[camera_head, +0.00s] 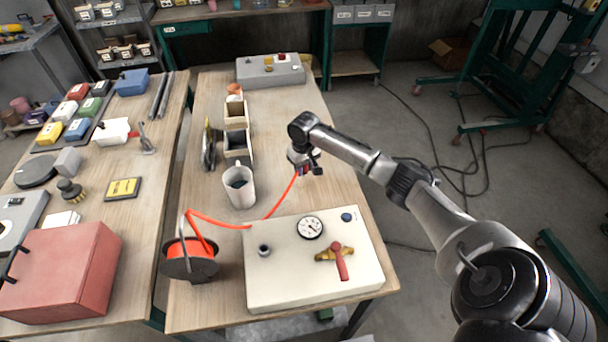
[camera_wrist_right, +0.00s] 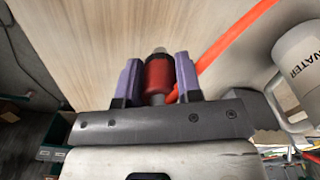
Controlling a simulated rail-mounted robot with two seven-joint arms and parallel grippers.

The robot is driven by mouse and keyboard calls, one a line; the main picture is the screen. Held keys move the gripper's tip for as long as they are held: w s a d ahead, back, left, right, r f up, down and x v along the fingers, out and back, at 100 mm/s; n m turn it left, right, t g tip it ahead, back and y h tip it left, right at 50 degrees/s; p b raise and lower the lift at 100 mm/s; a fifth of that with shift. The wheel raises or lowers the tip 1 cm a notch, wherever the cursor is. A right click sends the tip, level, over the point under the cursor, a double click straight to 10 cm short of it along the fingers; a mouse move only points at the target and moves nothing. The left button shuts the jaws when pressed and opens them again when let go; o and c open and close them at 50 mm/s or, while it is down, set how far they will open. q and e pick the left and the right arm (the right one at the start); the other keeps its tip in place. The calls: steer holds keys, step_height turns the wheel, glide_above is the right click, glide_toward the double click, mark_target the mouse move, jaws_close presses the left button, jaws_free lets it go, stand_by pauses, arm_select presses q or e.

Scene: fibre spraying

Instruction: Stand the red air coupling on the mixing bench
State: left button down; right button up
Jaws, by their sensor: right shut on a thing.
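My right gripper (camera_head: 304,166) is over the middle of the wooden mixing bench (camera_head: 305,105), to the right of the white mug. In the right wrist view the purple fingers of my right gripper (camera_wrist_right: 157,80) are shut on the red air coupling (camera_wrist_right: 158,76), one on each side. The coupling has a pale metal tip and a darker lower end. In the head view it is mostly hidden by the gripper. An orange-red hose (camera_head: 283,196) runs from the coupling area to the reel. I cannot tell whether the coupling touches the bench. My left gripper is out of view.
The white mug (camera_head: 240,188) stands close left of the hose, with open boxes (camera_head: 237,144) behind it. The hose reel (camera_head: 190,260) and a pale panel with gauge and red-handled valve (camera_head: 315,258) are at the front. A grey block (camera_head: 270,70) is at the back.

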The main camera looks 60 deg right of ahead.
step_height(320, 180, down, 3)
steer(key=shift+f+b, duration=0.3)
steer(key=shift+f, duration=0.15)
steer(key=shift+f, duration=0.1)
steer(key=o, duration=0.9)
steer(key=shift+o, duration=0.2)
step_height(320, 180, up, 10)
steer(key=shift+r+p, duration=0.2)
steer(key=shift+p, duration=0.55)
steer(key=shift+r, duration=0.95)
